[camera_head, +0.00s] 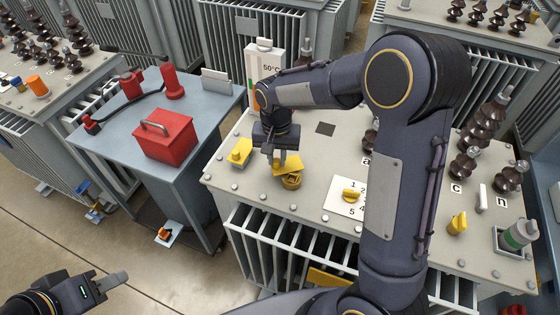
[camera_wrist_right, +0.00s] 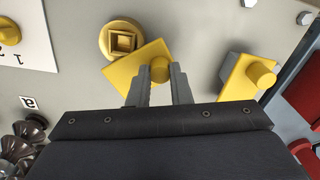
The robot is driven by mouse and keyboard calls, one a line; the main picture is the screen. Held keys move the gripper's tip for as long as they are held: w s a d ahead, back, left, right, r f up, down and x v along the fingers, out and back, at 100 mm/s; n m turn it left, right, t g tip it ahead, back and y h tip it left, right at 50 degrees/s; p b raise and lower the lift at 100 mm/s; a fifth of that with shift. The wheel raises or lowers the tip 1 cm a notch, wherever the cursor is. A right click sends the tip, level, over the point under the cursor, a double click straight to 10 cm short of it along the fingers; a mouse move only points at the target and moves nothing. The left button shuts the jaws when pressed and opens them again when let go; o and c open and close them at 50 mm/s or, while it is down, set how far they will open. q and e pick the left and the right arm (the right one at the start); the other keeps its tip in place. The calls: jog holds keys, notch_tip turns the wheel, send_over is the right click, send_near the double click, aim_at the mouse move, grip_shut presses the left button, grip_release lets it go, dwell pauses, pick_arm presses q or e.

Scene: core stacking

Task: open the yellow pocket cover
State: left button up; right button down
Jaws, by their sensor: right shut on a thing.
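The yellow pocket cover (camera_head: 287,164) is a flat square plate with a round knob; it also shows in the wrist view (camera_wrist_right: 130,70). My right gripper (camera_head: 279,160) is shut on the knob, with a finger on each side of it in the wrist view (camera_wrist_right: 161,82). The round yellow pocket (camera_head: 291,182) lies beside the plate, its square opening uncovered in the wrist view (camera_wrist_right: 122,40). The plate's corner seems close to the pocket's rim; I cannot tell whether they touch. My left gripper (camera_head: 115,280) is low at the left, away from the transformer; its jaw state is unclear.
A second yellow part with a knob (camera_head: 240,151) stands left of the cover on the transformer top (camera_head: 238,190). A numbered plate with a yellow dial (camera_head: 350,195) lies to the right. A red toolbox (camera_head: 165,137) sits on the blue-grey table (camera_head: 100,158).

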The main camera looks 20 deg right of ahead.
jog(key=w+m, duration=0.2)
jog(key=m, duration=0.1)
jog(key=shift+d+r+m, duration=0.1)
jog(key=shift+d+m, duration=0.1)
jog(key=shift+m, duration=0.1)
jog(key=shift+w+d+m+p, duration=0.25)
jog(key=shift+w+m, duration=0.1)
jog(key=shift+m, duration=0.5)
jog(key=shift+w+d+m+p, duration=0.15)
jog(key=shift+w+d+m, duration=0.15)
jog(key=shift+m, duration=0.55)
jog(key=shift+w, duration=0.1)
jog(key=c, duration=1.3)
grip_release()
notch_tip(320, 180, up, 8)
jog(key=shift+f, duration=0.15)
